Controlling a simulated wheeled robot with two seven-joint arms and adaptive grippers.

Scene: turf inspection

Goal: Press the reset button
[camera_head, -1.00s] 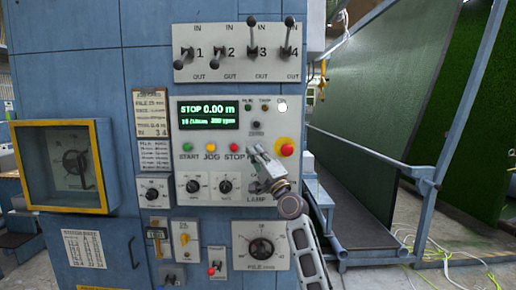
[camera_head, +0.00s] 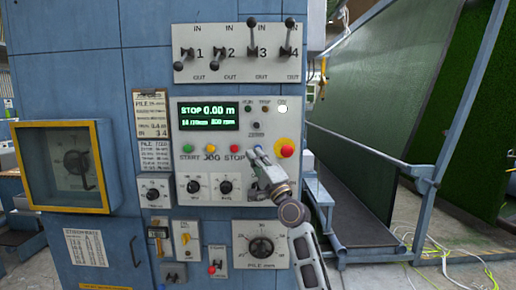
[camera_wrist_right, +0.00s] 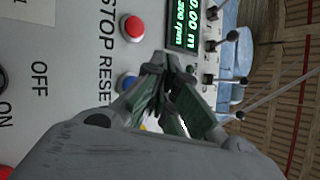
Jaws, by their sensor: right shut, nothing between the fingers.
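The blue reset button (camera_wrist_right: 127,82) sits by the RESET label in the right wrist view, beside the red stop button (camera_wrist_right: 132,28). In the head view a small bit of the reset button (camera_head: 258,147) shows at my fingertips, and its label is hidden. My right gripper (camera_wrist_right: 156,70) is shut and empty, its fingertips close to the button and partly overlapping it in view. I cannot tell whether they touch it. In the head view the right gripper (camera_head: 256,154) reaches up in front of the panel (camera_head: 190,155). My left gripper is not in view.
A red emergency-stop knob on yellow (camera_head: 285,148) is just right of my gripper. Black dials (camera_head: 226,187) lie to the lower left and levers (camera_head: 259,52) stick out above. The display (camera_head: 209,116) reads STOP 0.00 m. A blue frame stands at right.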

